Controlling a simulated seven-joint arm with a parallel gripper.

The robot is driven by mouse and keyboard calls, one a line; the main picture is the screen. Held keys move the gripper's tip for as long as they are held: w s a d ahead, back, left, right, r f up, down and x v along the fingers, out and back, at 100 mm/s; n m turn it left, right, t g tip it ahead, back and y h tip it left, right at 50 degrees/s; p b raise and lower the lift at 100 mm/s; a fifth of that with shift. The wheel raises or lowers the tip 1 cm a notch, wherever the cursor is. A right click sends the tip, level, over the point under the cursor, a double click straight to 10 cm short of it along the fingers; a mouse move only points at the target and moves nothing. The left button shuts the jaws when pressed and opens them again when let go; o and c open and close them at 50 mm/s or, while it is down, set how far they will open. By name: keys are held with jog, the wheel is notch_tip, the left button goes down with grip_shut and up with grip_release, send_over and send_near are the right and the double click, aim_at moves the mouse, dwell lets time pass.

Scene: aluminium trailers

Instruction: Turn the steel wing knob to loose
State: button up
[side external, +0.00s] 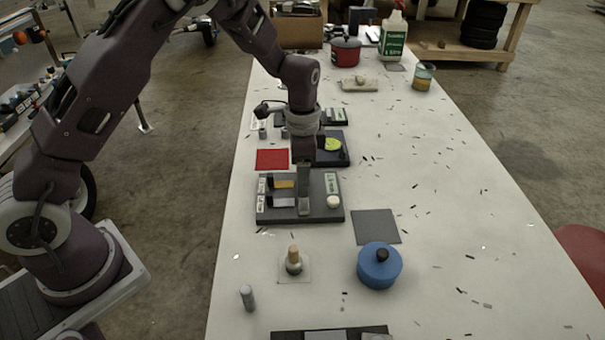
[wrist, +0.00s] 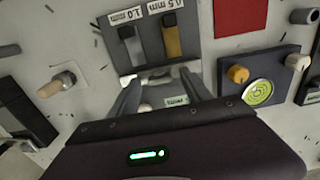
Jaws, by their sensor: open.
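My gripper (side external: 304,205) is open and points down over the dark board (side external: 268,218) with printed labels, at the middle of the table's left part. In the wrist view its two fingers (wrist: 160,82) straddle a pale, steel-looking piece (wrist: 155,74) on that board (wrist: 150,50). This may be the wing knob, but its shape is mostly hidden and I cannot tell whether the fingers touch it. Two slider-like handles, one grey (wrist: 132,42) and one yellow (wrist: 171,38), lie beyond it.
A second dark board with a yellow-green dial (side external: 332,145) lies behind, beside a red square (side external: 272,159). In front are a wooden-topped peg (side external: 293,262), a grey cylinder (side external: 247,297) and a blue round pot (side external: 380,267). The table's right side is mostly clear apart from small scattered chips.

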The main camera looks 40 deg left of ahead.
grip_shut()
jog(key=n, duration=0.4)
jog(key=shift+n, duration=0.3)
jog(key=n, duration=0.4)
jog(key=shift+n, duration=0.3)
jog(key=n, duration=0.4)
jog(key=shift+r+n, duration=0.1)
jog(key=shift+n, duration=0.2)
jog(key=shift+w+n, duration=0.1)
jog(key=shift+n, duration=2)
